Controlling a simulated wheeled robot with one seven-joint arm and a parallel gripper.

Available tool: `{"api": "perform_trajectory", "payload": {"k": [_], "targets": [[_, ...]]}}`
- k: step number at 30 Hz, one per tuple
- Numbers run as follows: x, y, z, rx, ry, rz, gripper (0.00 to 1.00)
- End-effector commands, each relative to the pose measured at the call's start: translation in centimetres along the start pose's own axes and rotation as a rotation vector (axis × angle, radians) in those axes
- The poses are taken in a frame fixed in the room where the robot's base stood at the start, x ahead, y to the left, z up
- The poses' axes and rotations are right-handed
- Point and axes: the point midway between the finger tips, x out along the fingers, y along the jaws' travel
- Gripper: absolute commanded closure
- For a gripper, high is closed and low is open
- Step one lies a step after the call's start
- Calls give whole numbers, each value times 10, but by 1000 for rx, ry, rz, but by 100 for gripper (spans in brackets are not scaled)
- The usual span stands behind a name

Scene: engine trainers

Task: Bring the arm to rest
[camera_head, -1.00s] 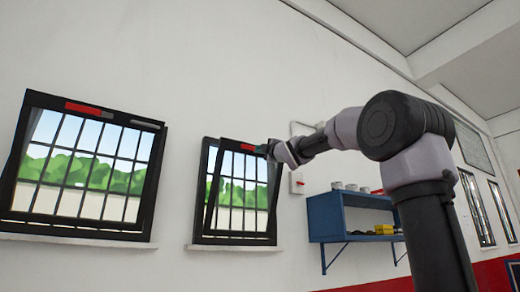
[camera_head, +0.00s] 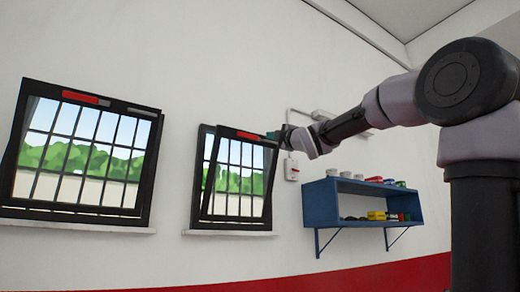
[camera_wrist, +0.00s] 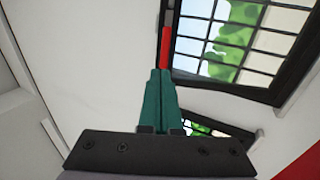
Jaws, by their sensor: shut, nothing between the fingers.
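My gripper (camera_head: 277,134) is raised on the extended arm near the top right corner of the right-hand window (camera_head: 236,180) in the head view. In the wrist view its green fingers (camera_wrist: 160,97) are together, with nothing seen between them. Their tips point toward the red strip (camera_wrist: 165,48) on a window frame. Whether the tips touch the frame I cannot tell. The right-hand window is tilted open, with its sash standing out from the frame. A red strip (camera_head: 247,135) sits on the top edge of that sash.
A second barred window (camera_head: 80,216) with a red strip, also tilted, is at the left. A blue wall shelf (camera_head: 325,212) with cans and small coloured items hangs right of the windows, below my arm. A switch box (camera_head: 291,169) is on the wall between.

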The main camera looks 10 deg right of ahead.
Motion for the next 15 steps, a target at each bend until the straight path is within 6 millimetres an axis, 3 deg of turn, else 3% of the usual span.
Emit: {"api": "perform_trajectory", "payload": {"k": [10,13,15], "targets": [[-8,-6,5,42,-21,-22,100],[-28,-31,19,197,-101,-99,100],[-54,-61,32,373,-197,-183,100]]}}
